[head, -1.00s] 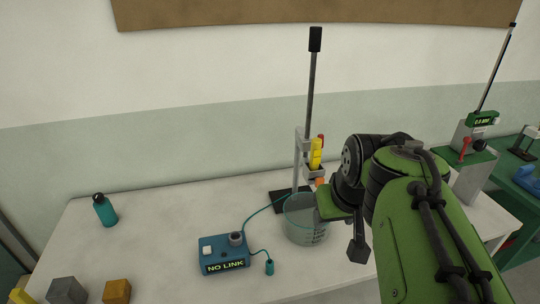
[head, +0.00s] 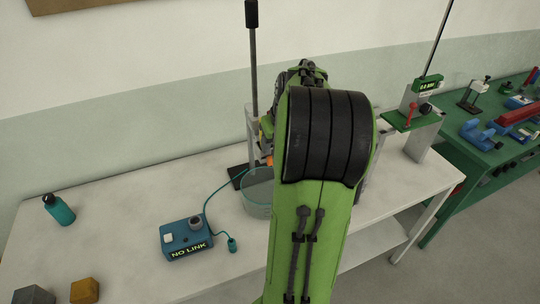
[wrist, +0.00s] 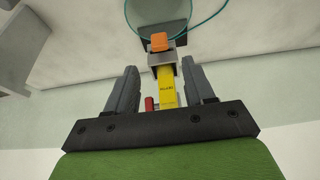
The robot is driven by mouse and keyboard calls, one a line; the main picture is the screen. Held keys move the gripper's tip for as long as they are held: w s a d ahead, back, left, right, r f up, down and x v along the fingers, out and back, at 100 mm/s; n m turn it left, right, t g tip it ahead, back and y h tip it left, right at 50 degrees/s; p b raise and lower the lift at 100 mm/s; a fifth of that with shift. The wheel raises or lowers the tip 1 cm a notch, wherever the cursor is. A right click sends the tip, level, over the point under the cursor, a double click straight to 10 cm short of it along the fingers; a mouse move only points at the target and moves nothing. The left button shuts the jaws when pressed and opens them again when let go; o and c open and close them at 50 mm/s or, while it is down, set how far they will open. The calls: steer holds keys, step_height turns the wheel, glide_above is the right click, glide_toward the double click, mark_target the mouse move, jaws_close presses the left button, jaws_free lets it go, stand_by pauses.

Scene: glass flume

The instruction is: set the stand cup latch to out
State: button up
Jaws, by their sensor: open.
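The stand (head: 253,85) is a tall dark rod with a pale frame on a black foot, largely covered by my green arm in the head view. In the wrist view, its small grey cup (wrist: 166,61) holds a yellow instrument (wrist: 167,88). An orange tab (wrist: 160,41) shows at the cup's far side; it may be the latch, but its setting is unclear. A red knob (wrist: 149,104) sits beside the yellow instrument. My gripper (wrist: 162,72) is open, its grey fingers on either side of the yellow instrument and cup, with visible gaps. The head view hides my gripper.
A clear beaker (head: 257,197) stands by the stand's foot. A teal cable runs to a blue "NO LINK" box (head: 187,239). A green bench (head: 490,150) with tools is at right. The left tabletop is mostly clear.

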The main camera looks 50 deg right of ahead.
mark_target(272, 157)
steer(key=x, duration=0.7)
steer(key=shift+d+f, duration=0.1)
steer(key=shift+f, duration=0.05)
jaws_close()
